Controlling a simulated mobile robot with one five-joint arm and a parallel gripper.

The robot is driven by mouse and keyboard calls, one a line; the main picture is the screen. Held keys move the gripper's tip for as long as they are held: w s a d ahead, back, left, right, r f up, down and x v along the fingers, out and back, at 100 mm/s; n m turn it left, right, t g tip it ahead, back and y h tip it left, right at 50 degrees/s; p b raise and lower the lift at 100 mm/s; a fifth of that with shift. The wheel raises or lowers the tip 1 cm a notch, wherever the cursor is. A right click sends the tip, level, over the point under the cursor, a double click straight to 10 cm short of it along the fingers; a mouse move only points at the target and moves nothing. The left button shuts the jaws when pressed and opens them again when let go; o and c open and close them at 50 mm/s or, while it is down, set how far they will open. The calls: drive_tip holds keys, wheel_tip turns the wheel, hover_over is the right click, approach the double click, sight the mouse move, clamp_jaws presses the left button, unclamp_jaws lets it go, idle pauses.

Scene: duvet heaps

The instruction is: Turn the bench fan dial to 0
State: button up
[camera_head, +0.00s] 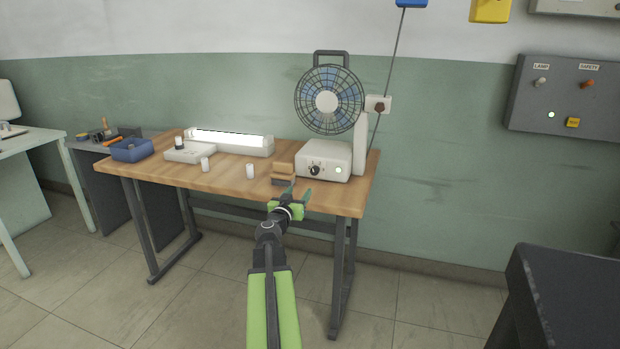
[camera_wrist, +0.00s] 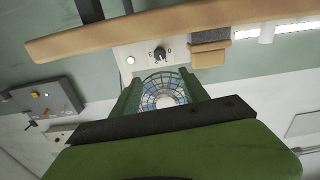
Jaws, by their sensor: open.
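The bench fan (camera_head: 327,100) stands at the right end of the wooden bench, its round cage above a white base box (camera_head: 333,153). A small black dial (camera_head: 314,170) is on the base's front face, left of a pale round light. The dial also shows in the wrist view (camera_wrist: 159,53), where the scene appears upside down; its marks are too small to read. My gripper (camera_head: 299,191) is open and empty. It is in front of the bench edge, near and below the dial, apart from it. In the wrist view its green fingers (camera_wrist: 161,82) frame the fan cage.
The wooden bench (camera_head: 222,173) carries a brown block (camera_head: 284,172) just left of the fan base, two small white cylinders, a lit lamp bar (camera_head: 229,142), a white box and a blue tray (camera_head: 132,150). A grey wall panel (camera_head: 566,95) hangs right. Open floor lies before the bench.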

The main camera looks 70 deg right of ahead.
sight(314, 171)
drive_tip(key=d, duration=1.1)
drive_tip(key=w+d, duration=0.1)
drive_tip(key=d, duration=0.5)
drive_tip(key=shift+d, duration=0.25)
clamp_jaws()
